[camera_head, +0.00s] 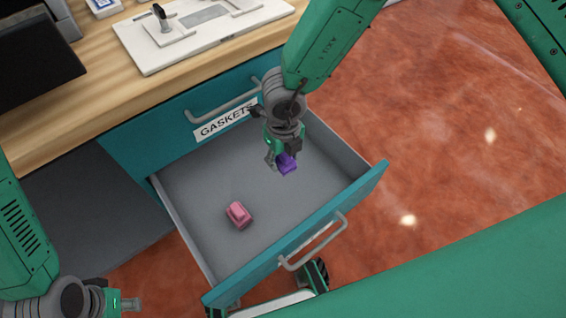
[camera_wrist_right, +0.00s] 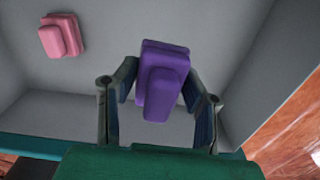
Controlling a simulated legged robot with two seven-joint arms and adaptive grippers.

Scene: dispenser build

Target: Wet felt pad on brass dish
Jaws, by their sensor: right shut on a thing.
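No felt pad or brass dish can be made out in either view. My right gripper (camera_head: 282,155) is over the open grey drawer, shut on a small purple block (camera_head: 288,164). In the right wrist view the purple block (camera_wrist_right: 163,75), with a raised step on it, sits between the two fingers. A similar pink block (camera_head: 238,214) lies on the drawer floor, left of and nearer than the purple one; it also shows in the right wrist view (camera_wrist_right: 62,36). My left gripper (camera_head: 128,304) is at the bottom left corner, partly cut off, with its jaw opening unclear.
The teal drawer (camera_head: 330,222) is pulled out, with a front handle (camera_head: 315,243) and a "GASKETS" label (camera_head: 226,119) on the cabinet above. The wooden worktop (camera_head: 90,90) holds a white plate with fixtures (camera_head: 150,55) and a dark panel (camera_head: 35,72). Red floor lies to the right.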

